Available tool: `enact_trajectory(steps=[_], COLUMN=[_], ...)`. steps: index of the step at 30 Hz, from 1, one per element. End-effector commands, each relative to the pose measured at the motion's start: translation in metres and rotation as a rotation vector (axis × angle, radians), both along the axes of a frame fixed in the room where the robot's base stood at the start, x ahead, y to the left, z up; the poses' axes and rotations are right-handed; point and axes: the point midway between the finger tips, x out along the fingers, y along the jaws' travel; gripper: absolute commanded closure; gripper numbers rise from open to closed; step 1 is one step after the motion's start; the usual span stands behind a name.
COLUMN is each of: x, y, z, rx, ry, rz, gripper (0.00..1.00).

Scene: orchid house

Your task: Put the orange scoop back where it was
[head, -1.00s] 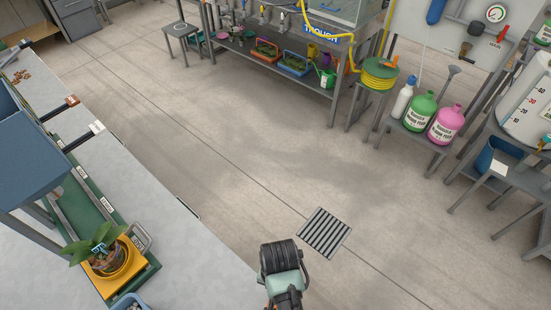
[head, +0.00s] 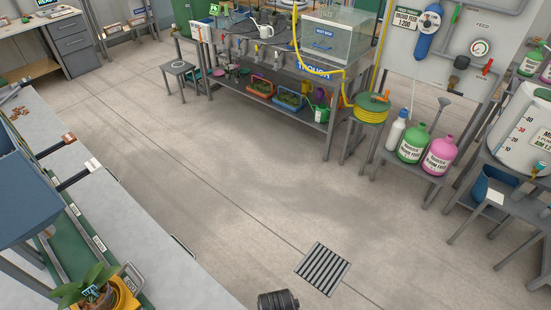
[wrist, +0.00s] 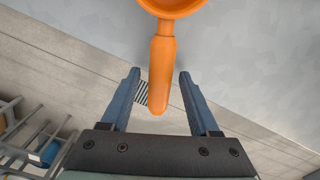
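The orange scoop (wrist: 162,70) is in the wrist view, its bowl cut off by the top edge and its handle pointing down the picture. My gripper (wrist: 159,72) is open. The handle lies between its two blue fingers, with a visible gap on each side. The scoop shows against the grey bench top (wrist: 250,70), with the handle end over the floor beyond the bench edge. I cannot tell whether it rests on the bench. The head view shows neither scoop nor fingers.
In the head view, a potted plant (head: 92,287) stands at the lower left of the bench (head: 150,245). A floor grate (head: 322,268) lies at lower centre. A trough stand (head: 312,75) and bottles (head: 412,144) are at the back. The middle floor is clear.

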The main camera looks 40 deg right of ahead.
Motion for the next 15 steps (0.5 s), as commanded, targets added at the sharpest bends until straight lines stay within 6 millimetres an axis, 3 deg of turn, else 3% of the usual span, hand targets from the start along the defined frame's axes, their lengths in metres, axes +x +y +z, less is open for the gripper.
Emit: enact_trajectory(steps=[8,15], x=[0.0,0.002], y=[0.0,-0.001], z=[0.006,0.044], rx=[0.0,-0.002], ry=[-0.001,-0.005], rz=[0.0,0.001], gripper=[0.38,0.38])
